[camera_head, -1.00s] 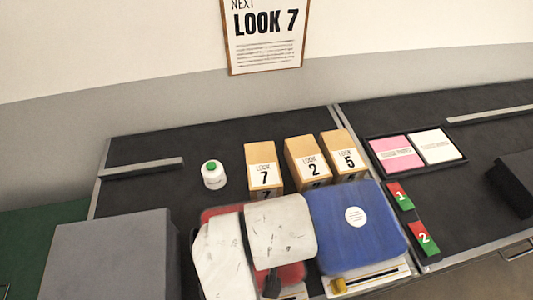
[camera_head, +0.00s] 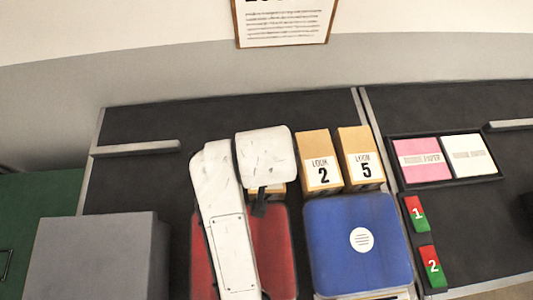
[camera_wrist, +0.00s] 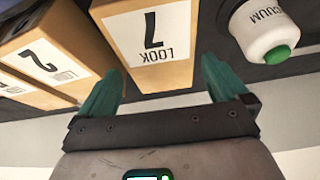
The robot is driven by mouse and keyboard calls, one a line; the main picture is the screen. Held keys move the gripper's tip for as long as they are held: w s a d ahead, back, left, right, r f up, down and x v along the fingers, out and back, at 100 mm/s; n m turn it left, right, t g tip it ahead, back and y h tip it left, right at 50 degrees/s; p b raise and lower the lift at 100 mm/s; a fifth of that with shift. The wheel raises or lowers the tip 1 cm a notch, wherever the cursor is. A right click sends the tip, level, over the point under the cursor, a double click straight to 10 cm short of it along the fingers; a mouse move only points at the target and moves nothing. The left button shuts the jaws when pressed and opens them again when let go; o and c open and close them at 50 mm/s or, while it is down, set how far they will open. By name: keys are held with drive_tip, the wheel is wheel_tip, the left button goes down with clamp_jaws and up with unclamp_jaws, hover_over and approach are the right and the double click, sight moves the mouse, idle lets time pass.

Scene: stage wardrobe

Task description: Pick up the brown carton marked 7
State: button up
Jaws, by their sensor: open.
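The brown carton marked 7 (camera_wrist: 150,45) fills the upper middle of the wrist view, its label upside down there. My gripper (camera_wrist: 160,70) is open, with one green finger toward each side of the carton's near end. I cannot tell how far the fingers reach past it; they do not visibly grip it.
Carton 2 (camera_head: 321,160) stands close beside it, also near my left finger in the wrist view (camera_wrist: 45,65); carton 5 (camera_head: 361,157) is beyond. A white, green-capped bottle (camera_wrist: 263,30) is right of my right finger. A grey box (camera_head: 95,255) stands front left.

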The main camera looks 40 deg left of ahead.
drive_tip(key=shift+p+x, duration=0.4)
drive_tip(key=shift+x, duration=2.5)
drive_tip(key=shift+s+d, duration=0.15)
drive_tip(key=shift+d, duration=0.05)
drive_tip(key=shift+c, duration=0.2)
drive_tip(key=c, duration=0.8)
drive_tip(key=shift+c, duration=0.2)
